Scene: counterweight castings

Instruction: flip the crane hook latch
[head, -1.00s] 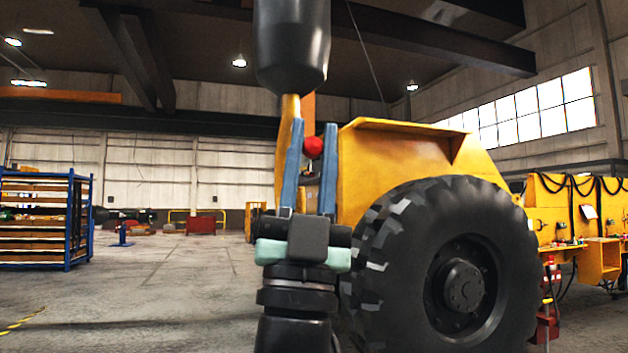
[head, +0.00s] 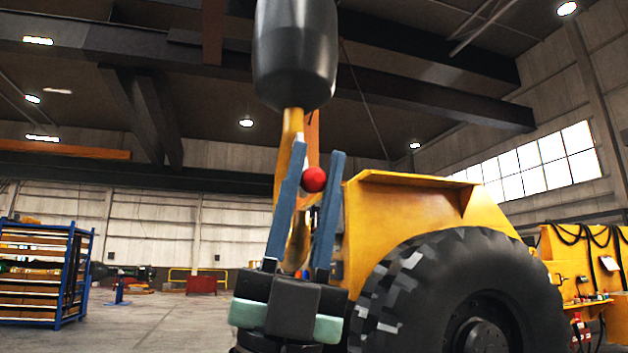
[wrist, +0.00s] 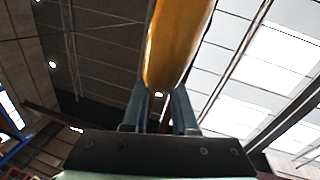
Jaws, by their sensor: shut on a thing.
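The crane hook (head: 290,128) is yellow and hangs from a black block (head: 296,55) in the upper middle of the head view. A narrow orange bar (head: 312,134), which looks like the latch, shows beside the hook's shank with a red ball knob (head: 314,179) below it. My gripper (head: 317,150) points upward with its blue fingers on either side of the red knob, shut on it. In the wrist view the rounded yellow hook (wrist: 175,45) fills the upper middle, above my gripper (wrist: 160,92); the knob cannot be made out there.
A yellow machine (head: 400,215) with a large black tyre (head: 450,285) stands close on the right. A blue rack (head: 45,275) is at the far left. A yellow bench with hoses (head: 585,255) is at the far right. Open floor lies at the left middle.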

